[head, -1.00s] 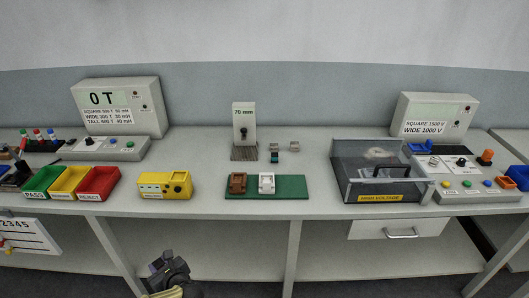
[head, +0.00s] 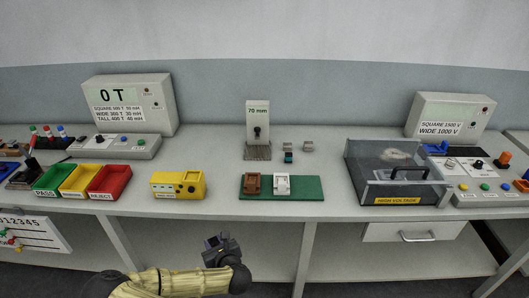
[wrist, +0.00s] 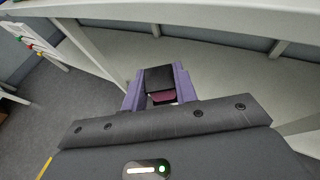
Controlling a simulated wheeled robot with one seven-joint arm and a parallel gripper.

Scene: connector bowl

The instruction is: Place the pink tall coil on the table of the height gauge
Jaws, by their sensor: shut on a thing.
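My gripper (head: 214,244) is in front of the bench, below the level of its top, in the head view. In the wrist view my gripper (wrist: 157,88) has its purple fingers shut on a block with a black face and a dark pink part, which I take to be the pink tall coil (wrist: 162,97). Its far side is hidden.
A green board (head: 308,189) with a brown and a white holder lies in front of the gauge. A yellow box (head: 178,185) and green, yellow and red bins are to its left. Small parts (head: 288,152) sit right of the gauge. A clear high-voltage box (head: 395,172) stands farther right.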

